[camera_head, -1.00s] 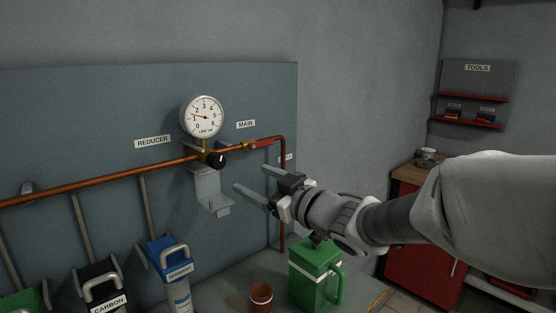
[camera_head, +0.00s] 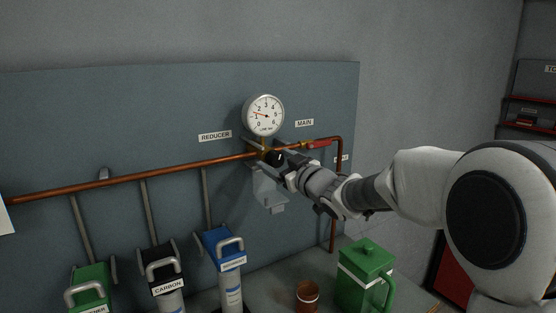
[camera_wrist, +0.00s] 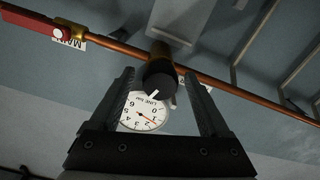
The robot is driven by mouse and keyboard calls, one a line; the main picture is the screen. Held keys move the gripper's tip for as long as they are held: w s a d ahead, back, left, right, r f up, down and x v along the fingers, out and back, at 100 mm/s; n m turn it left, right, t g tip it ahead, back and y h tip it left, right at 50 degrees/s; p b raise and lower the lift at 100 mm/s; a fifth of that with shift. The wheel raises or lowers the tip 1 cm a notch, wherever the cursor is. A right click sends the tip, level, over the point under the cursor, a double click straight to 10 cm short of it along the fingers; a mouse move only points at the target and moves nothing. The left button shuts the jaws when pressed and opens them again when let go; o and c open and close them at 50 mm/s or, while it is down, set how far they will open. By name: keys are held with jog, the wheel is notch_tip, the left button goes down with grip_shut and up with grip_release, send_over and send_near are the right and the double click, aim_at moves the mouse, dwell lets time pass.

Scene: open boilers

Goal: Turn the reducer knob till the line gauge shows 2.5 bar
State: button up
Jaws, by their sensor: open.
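The black reducer knob (camera_head: 273,157) sits on the copper line below the gauge, partly covered by my gripper in the head view. In the wrist view the knob (camera_wrist: 159,76) shows its white pointer mark. My gripper (camera_wrist: 162,85) is open, one finger on each side of the knob, with gaps visible. In the head view my gripper (camera_head: 283,160) reaches the knob from the right. The round white line gauge (camera_head: 263,115) has its red needle between 1 and 2. The gauge also shows upside down behind the knob in the wrist view (camera_wrist: 143,112).
A red-handled main valve (camera_head: 318,144) is right of the knob. A grey bracket (camera_head: 268,188) hangs below it. Blue (camera_head: 222,245), black (camera_head: 160,268) and green (camera_head: 90,285) filter housings stand at lower left. A green canister (camera_head: 366,275) and brown cup (camera_head: 307,294) stand below.

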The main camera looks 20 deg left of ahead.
grip_shut()
dwell(0.4)
jog(key=m+p, duration=0.3)
jog(key=m, duration=0.2)
jog(key=shift+r+m, duration=0.15)
jog(key=shift+m, duration=0.15)
jog(key=m+p, duration=0.2)
jog(key=m, duration=0.2)
jog(key=shift+m+p, duration=0.35)
jog(key=shift+m, duration=0.35)
